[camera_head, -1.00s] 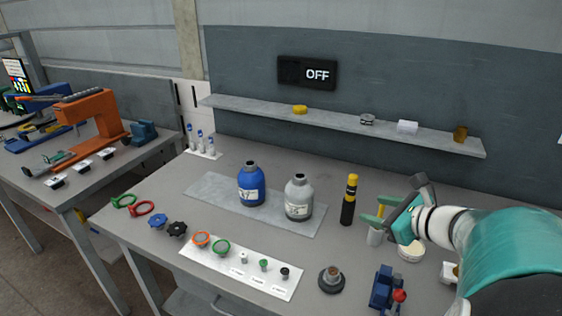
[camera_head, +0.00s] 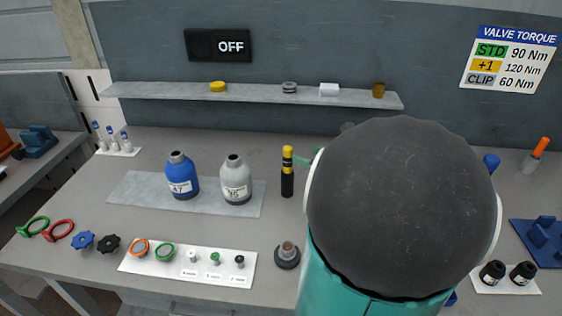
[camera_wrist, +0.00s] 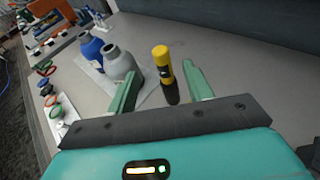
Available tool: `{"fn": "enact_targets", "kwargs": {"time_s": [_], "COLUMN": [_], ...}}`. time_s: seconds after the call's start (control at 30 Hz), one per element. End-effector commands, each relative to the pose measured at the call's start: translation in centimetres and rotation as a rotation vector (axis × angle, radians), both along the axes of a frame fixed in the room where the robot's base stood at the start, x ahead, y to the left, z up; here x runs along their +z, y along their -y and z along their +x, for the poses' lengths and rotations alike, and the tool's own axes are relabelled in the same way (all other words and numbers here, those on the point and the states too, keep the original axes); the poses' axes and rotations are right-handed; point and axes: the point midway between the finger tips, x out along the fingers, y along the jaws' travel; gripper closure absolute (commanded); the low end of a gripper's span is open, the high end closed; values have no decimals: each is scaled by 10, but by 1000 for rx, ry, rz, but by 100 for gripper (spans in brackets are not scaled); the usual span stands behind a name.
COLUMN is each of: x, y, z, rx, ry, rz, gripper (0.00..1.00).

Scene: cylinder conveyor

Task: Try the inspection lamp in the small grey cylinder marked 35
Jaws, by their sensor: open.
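The small grey cylinder (camera_head: 236,182) stands upright on a grey mat; its white label appears to read 35, though the digits are small. It also shows in the wrist view (camera_wrist: 118,62). A blue cylinder (camera_head: 181,178) stands just left of it. The black and yellow inspection lamp (camera_head: 287,174) stands upright to the right of the grey cylinder. In the wrist view the lamp (camera_wrist: 163,64) is ahead of and between the fingers. My gripper (camera_wrist: 163,88) is open and empty, apart from the lamp. In the head view my arm hides most of my gripper.
A white strip (camera_head: 207,284) with rings and small valve parts lies in front. A dark round fitting (camera_head: 287,256) stands right of it. A shelf (camera_head: 255,94) with small items runs along the back wall, under a sign reading OFF (camera_head: 218,45). Small bottles (camera_head: 112,138) stand at the back left.

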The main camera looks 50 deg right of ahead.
Motion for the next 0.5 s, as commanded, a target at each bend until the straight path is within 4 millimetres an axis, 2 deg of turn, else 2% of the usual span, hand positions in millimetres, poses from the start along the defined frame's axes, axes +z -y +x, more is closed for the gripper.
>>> {"fn": "enact_targets", "kwargs": {"time_s": [0.2,0.37,0.5], "x": [-11,-15,-22], "y": [5,5,6], "z": [37,49,66], "rx": [1,2,4], "ry": [0,1,0], "rz": [-1,0,0], "gripper": [49,49,49]}}
